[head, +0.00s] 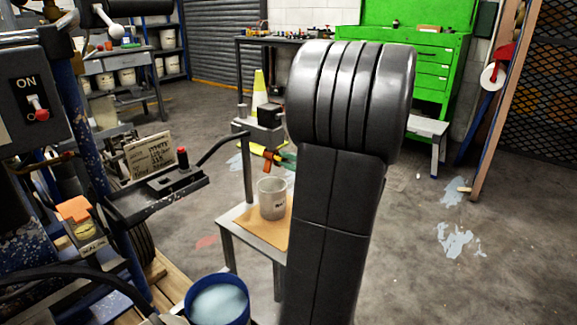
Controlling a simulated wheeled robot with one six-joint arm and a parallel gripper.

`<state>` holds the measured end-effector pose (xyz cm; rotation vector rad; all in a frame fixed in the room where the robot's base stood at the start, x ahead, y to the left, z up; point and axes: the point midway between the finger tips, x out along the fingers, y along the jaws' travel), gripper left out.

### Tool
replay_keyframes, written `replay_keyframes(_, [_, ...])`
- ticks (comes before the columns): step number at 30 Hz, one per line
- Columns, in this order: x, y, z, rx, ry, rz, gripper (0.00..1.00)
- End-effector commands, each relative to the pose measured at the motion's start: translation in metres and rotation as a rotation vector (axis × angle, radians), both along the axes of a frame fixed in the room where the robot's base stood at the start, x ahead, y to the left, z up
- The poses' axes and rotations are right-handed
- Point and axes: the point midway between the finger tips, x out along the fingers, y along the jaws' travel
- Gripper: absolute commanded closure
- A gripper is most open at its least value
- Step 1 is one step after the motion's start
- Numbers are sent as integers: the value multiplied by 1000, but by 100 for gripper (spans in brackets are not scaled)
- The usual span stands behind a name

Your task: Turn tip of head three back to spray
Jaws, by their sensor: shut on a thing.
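The spray head (266,116) with a dark block on top stands on a grey post beyond the small table. Below it is a yellow nozzle part (251,148), with a small orange tip handle (267,163) hanging from it, angled downward. My gripper (281,158) shows only as dark and green finger ends beside the orange handle. It appears shut on that handle, but the contact is small in the picture. The rest of my gripper is hidden behind my own large dark arm. I cannot read which way the tip's arrow points.
A grey cup (272,198) stands on a small table (240,214) below the head. A blue bucket (217,303) is at the bottom. The striper's switch panel (34,100) and frame fill the left. A green tool cabinet (436,70) stands behind. The floor at right is open.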

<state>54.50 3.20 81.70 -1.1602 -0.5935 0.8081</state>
Motion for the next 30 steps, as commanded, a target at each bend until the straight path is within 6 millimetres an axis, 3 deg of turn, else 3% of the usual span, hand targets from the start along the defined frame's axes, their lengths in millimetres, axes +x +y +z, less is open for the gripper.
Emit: replay_keyframes(30, [0,1,-2,-159,-222,1,100])
